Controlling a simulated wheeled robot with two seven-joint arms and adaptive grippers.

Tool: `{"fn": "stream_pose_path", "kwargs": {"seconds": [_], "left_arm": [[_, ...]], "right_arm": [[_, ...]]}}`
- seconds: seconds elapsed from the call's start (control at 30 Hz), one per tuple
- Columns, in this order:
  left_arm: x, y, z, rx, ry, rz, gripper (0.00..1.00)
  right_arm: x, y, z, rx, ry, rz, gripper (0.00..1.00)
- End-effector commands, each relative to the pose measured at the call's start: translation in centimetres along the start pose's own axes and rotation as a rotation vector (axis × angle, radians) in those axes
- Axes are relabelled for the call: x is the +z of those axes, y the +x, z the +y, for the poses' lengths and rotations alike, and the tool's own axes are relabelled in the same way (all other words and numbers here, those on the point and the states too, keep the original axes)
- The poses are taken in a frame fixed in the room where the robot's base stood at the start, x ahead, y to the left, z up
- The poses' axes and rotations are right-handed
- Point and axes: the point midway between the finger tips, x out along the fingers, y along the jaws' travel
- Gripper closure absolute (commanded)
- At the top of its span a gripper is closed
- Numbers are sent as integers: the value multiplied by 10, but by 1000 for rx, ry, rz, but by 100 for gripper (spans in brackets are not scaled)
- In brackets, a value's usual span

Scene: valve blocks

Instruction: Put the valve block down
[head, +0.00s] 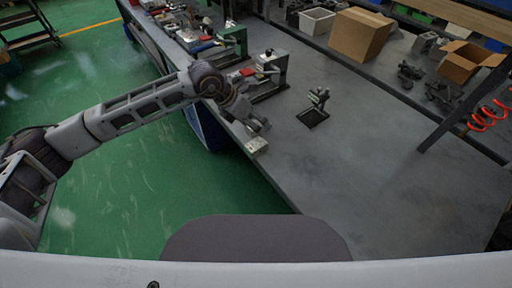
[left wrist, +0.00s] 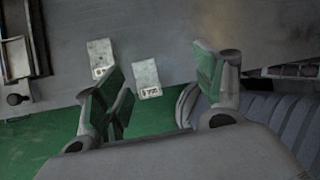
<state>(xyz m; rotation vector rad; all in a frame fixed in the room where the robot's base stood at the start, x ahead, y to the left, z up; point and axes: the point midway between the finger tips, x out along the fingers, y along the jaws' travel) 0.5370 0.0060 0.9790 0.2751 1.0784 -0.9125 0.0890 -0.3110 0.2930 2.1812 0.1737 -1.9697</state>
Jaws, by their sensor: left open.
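A pale metal valve block (head: 257,146) lies at the near edge of the grey workbench in the head view. In the left wrist view, two pale flat blocks lie on the bench: one farther left (left wrist: 101,58) and one near the bench edge (left wrist: 146,79). My left gripper (head: 260,125) is open above the bench edge, close to the block. Its green-padded fingers (left wrist: 158,75) stand wide apart in the wrist view, with the edge block showing between them and no block touching either pad. My right gripper is in neither view.
A small dark fixture (head: 315,108) stands on the bench to the right of my gripper. Grey clamp devices with red parts (head: 268,72) stand behind it. Cardboard boxes (head: 360,34) lie at the back. The bench's near right is clear.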

Motion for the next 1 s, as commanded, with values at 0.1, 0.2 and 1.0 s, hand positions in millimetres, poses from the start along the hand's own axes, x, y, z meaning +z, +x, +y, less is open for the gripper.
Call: {"fn": "stream_pose_path", "kwargs": {"seconds": [0.1, 0.2, 1.0], "left_arm": [[-21, -2, 3, 95, 65, 65, 30], [-33, -4, 7, 152, 97, 102, 30], [-42, 16, 13, 191, 118, 126, 30]], "right_arm": [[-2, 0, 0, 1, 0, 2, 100], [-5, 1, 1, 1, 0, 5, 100], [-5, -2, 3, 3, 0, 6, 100]]}}
